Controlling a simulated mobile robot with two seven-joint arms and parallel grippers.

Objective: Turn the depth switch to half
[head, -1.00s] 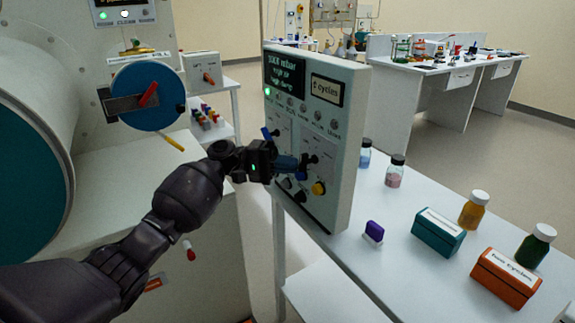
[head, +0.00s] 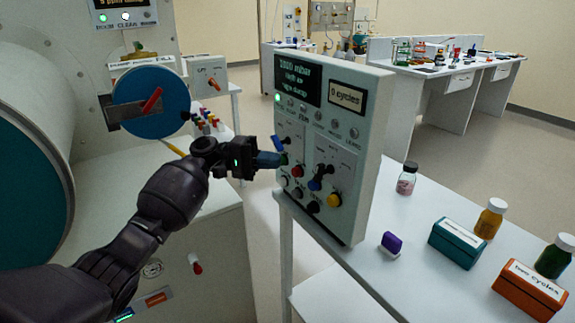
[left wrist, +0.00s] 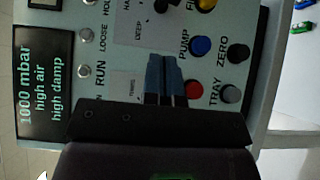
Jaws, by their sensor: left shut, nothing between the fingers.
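The control panel (head: 372,150) stands upright on the white table. In the left wrist view, the depth switch shows only in part at the top edge (left wrist: 162,5), beside the label "DEEP" and a cut-off "HA". My left gripper (head: 270,159) is shut and empty, left of the depth switch and in front of the left-hand switch (head: 278,143). Its fingertips (left wrist: 163,75) hide much of that switch in the wrist view. My right gripper is not in view.
Red, yellow and dark buttons (head: 334,199) sit close below the switches. A blue round door (head: 165,90) is behind my left arm.

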